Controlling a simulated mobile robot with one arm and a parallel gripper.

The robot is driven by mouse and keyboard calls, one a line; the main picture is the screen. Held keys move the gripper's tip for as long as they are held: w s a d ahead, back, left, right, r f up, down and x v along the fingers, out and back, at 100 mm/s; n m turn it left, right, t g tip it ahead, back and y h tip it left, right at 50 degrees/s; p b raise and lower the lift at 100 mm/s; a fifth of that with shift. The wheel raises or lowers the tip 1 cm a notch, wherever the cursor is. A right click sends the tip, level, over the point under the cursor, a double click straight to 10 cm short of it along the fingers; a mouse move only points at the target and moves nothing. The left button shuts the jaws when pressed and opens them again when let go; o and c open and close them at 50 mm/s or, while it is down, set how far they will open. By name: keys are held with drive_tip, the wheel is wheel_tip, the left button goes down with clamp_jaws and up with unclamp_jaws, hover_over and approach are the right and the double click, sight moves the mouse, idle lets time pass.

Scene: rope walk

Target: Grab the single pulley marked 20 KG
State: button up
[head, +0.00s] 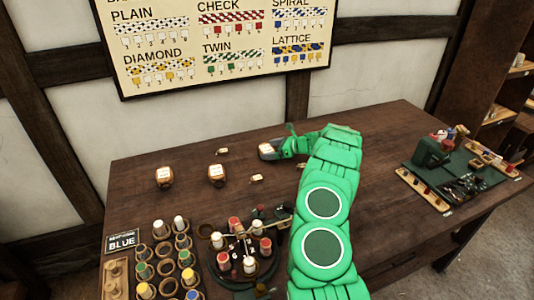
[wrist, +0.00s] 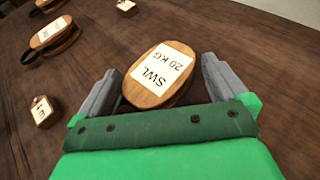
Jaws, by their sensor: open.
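The pulley marked SWL 20 KG (wrist: 160,72) has a rounded wooden body with a white label on its upper face. In the wrist view it lies between the two grey fingers of my gripper (wrist: 161,70), which is open. The left finger is very close to its side and a gap shows at the right finger; I cannot tell whether either touches. In the head view this pulley (head: 268,151) lies at the back of the table, partly hidden by my gripper (head: 281,147). Its underside is hidden.
Two similar pulleys (head: 165,177) (head: 216,174) stand to the left, with small wooden tags (head: 222,152) (head: 256,179) near them. Bobbins and a round braiding stand (head: 240,255) fill the front left.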

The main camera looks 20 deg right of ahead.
drive_tip(key=shift+x, duration=1)
drive_tip(key=shift+c, duration=0.5)
drive_tip(key=c, duration=0.8)
drive_tip(key=shift+r, duration=0.15)
